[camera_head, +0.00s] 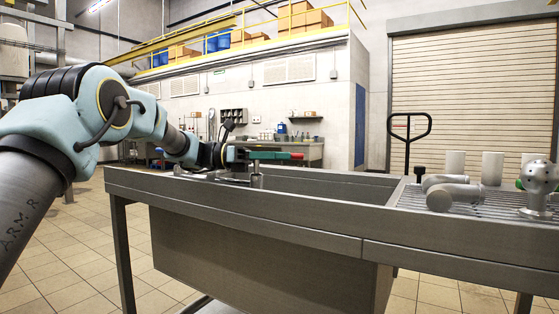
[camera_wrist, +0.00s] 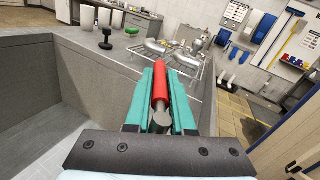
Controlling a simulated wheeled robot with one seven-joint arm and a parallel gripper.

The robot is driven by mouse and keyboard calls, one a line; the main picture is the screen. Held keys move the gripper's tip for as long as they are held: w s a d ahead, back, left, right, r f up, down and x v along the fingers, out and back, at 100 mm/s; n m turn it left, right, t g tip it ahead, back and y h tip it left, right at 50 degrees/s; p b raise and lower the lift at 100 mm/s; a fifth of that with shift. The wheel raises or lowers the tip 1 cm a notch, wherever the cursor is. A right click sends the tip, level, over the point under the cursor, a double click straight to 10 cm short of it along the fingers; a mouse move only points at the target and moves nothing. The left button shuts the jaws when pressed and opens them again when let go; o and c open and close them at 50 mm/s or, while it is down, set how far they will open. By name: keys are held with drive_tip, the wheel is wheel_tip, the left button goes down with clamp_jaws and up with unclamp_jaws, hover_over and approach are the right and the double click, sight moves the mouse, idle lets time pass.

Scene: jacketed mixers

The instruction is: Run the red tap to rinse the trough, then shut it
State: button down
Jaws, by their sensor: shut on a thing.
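The red tap handle (camera_wrist: 160,84) lies between the teal fingers of my gripper (camera_wrist: 162,74) in the wrist view. My gripper is shut on it. In the head view my gripper (camera_head: 268,156) is at the trough's far rim, with the handle's red end (camera_head: 297,156) just past the fingertips. A metal tap body (camera_head: 257,177) stands below the fingers. The grey metal trough (camera_head: 240,212) runs across the head view, and its inner wall (camera_wrist: 92,88) shows at left in the wrist view. The spout's outlet is not clear, and I see no water stream.
A pallet truck handle (camera_head: 409,127) stands behind. Tiled floor (camera_head: 60,250) is clear at left.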

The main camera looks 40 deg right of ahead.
drive_tip(key=shift+s, duration=0.1)
drive_tip(key=c, duration=0.8)
unclamp_jaws()
drive_tip(key=v, duration=1.1)
drive_tip(key=shift+c, duration=0.3)
